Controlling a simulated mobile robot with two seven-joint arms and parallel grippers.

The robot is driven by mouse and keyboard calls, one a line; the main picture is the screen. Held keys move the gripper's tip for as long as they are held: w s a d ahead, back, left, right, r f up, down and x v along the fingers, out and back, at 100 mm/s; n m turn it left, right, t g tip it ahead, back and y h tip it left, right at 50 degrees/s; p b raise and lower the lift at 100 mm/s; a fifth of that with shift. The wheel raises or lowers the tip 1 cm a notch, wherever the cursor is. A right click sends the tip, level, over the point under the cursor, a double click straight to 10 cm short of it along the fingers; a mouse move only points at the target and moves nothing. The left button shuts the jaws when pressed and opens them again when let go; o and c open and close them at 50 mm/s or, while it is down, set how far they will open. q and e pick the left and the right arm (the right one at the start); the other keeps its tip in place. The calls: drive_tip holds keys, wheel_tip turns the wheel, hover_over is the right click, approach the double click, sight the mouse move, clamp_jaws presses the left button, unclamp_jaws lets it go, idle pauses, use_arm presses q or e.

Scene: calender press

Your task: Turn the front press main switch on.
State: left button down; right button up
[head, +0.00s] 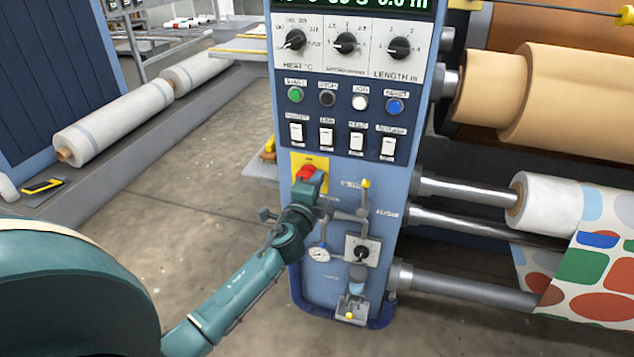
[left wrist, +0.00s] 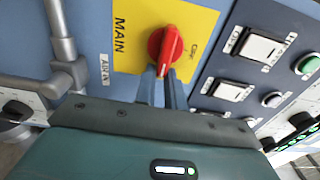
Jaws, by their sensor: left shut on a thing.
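The main switch is a red rotary handle (head: 306,172) on a yellow plate (head: 297,160), low on the blue front panel of the press. In the left wrist view the red handle (left wrist: 166,48) has a white line along it and stands slightly tilted on its yellow plate (left wrist: 127,35), marked MAIN. A smaller label beside the handle is hard to read. My left gripper (head: 309,184) reaches the switch from below. In the left wrist view its two fingers (left wrist: 164,88) are shut on the near end of the red handle. My right gripper is not in view.
Above the switch are rocker switches (head: 326,138), coloured buttons (head: 295,95) and dials (head: 345,43). Pipes, a gauge (head: 319,254) and a valve plate (head: 361,250) sit close below and right. Rollers with patterned fabric (head: 590,262) stand at right.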

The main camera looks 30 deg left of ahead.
use_arm(q)
drive_tip(key=c, duration=1.5)
unclamp_jaws()
drive_tip(key=shift+s+a+f, duration=0.15)
drive_tip(key=shift+s+a, duration=0.05)
drive_tip(key=shift+a, duration=0.35)
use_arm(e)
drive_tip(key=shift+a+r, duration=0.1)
use_arm(q)
drive_tip(key=shift+d, duration=0.15)
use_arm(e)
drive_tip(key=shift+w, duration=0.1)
use_arm(q)
drive_tip(key=v, duration=1.3)
drive_tip(key=shift+d+p, duration=0.1)
drive_tip(key=shift+p, duration=0.25)
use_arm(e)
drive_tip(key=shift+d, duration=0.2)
